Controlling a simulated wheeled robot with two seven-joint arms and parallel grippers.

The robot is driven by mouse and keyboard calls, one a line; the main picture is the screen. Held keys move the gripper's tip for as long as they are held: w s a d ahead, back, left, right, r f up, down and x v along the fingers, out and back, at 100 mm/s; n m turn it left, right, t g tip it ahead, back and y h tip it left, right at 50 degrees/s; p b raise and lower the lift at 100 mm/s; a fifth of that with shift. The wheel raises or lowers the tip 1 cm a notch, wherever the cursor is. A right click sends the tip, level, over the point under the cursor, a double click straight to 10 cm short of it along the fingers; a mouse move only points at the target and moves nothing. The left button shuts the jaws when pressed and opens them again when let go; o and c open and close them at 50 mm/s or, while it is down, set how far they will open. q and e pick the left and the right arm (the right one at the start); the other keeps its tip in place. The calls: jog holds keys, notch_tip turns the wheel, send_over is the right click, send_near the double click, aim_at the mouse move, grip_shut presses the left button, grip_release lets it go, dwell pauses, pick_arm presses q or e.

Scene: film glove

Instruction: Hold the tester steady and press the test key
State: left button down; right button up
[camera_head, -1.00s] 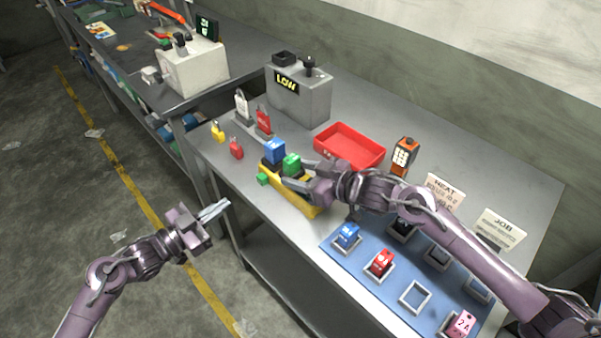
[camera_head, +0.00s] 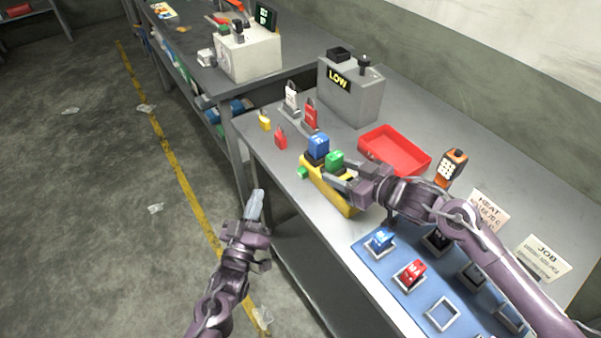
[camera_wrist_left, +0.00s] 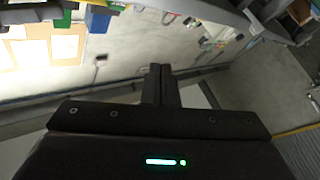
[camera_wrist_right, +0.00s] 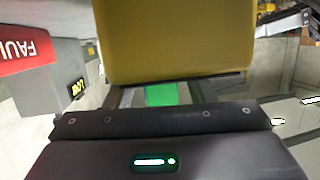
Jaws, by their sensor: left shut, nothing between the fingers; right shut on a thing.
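The tester appears to be the yellow unit (camera_head: 341,203) near the table's left edge, with a blue block (camera_head: 318,146) and a green block (camera_head: 335,160) on top. A small green piece (camera_head: 303,173) sits at its left side; I cannot tell if that is the test key. My right gripper (camera_head: 338,182) is shut on the yellow tester; in the right wrist view its yellow body (camera_wrist_right: 175,38) hides the fingertips and green shows between the fingers. My left gripper (camera_head: 255,203) is shut and empty, apart from the tester, left of the table edge.
A grey box reading LOW (camera_head: 352,94), a red tray (camera_head: 395,143) and an orange handheld device (camera_head: 452,165) stand behind. Red and yellow padlock-like pieces stand left of the tester. A blue mat (camera_head: 379,262) with socketed blocks lies in front. The floor at left is open.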

aim_at(290, 190)
pick_arm(q)
jog(key=shift+s+a+n, duration=0.1)
jog(key=shift+n, duration=0.2)
jog(key=shift+w+d, duration=0.85)
jog(key=shift+d, duration=0.35)
jog(key=shift+w+d, duration=0.85)
jog(key=shift+d, duration=0.4)
jog(key=shift+w+d, duration=0.85)
jog(key=shift+d, duration=0.35)
jog(key=shift+f, duration=0.1)
jog(key=shift+w+d, duration=0.15)
jog(key=shift+d, duration=0.1)
pick_arm(e)
jog(key=shift+a, duration=0.1)
